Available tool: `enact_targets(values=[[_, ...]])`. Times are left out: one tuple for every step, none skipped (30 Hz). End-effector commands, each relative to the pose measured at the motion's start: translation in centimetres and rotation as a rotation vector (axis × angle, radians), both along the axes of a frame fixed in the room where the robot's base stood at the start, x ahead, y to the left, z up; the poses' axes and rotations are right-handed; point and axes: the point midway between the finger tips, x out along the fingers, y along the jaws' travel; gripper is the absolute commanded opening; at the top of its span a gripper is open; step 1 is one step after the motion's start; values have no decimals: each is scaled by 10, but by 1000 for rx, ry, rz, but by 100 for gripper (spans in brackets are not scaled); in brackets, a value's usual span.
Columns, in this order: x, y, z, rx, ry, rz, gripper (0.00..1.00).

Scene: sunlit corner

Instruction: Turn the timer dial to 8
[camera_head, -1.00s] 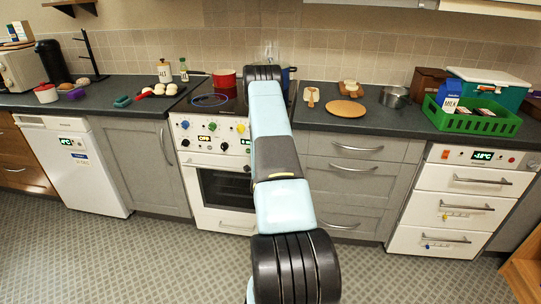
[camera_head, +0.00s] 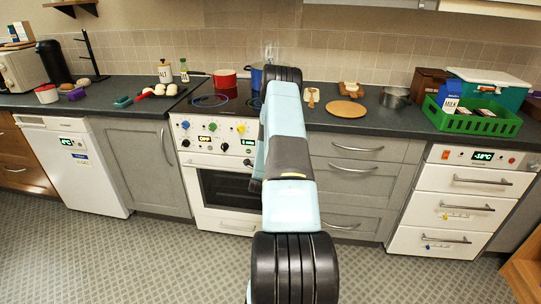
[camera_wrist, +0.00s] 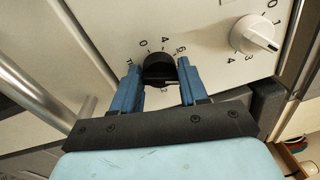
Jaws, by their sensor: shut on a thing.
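In the wrist view, the black timer dial (camera_wrist: 159,69) stands on a white panel (camera_wrist: 208,48) with printed numbers around it, among them 0, 2, 4 and 6. A pale mark shows at its lower edge, but I cannot tell exactly which number it points at. My gripper (camera_wrist: 160,76) is shut on the dial, with one blue finger on each side. In the head view, the white stove (camera_head: 222,205) has knobs and lit displays on its front panel. My arm hides the panel's right end, and the gripper and the held dial do not show there.
A white knob (camera_wrist: 252,36) with its own numbers sits to the right of the dial in the wrist view. A metal handle (camera_wrist: 84,120) lies at the lower left. In the head view, red (camera_head: 225,79) and blue (camera_head: 257,76) pots stand on the hob.

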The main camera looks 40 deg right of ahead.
Motion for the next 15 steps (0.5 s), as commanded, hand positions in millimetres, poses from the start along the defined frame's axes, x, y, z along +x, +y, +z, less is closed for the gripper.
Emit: enact_targets(values=[[-3,3,-9,14,15,1,13],[-3,3,-9,14,15,1,13],[-3,3,-9,15,15,1,13],[-3,3,-9,14,15,2,13],[-3,3,-9,14,15,2,13],[-3,3,-9,14,15,2,13],[-3,3,-9,14,15,2,45],[-3,3,-9,14,15,2,48],[-3,3,-8,13,14,2,52],[-3,3,-8,12,14,2,55],[-2,3,-7,11,13,1,58],[-2,3,-7,11,12,1,61],[-2,3,-6,10,10,1,64],[-2,2,-5,9,10,1,66],[-2,2,-5,8,9,2,66]])
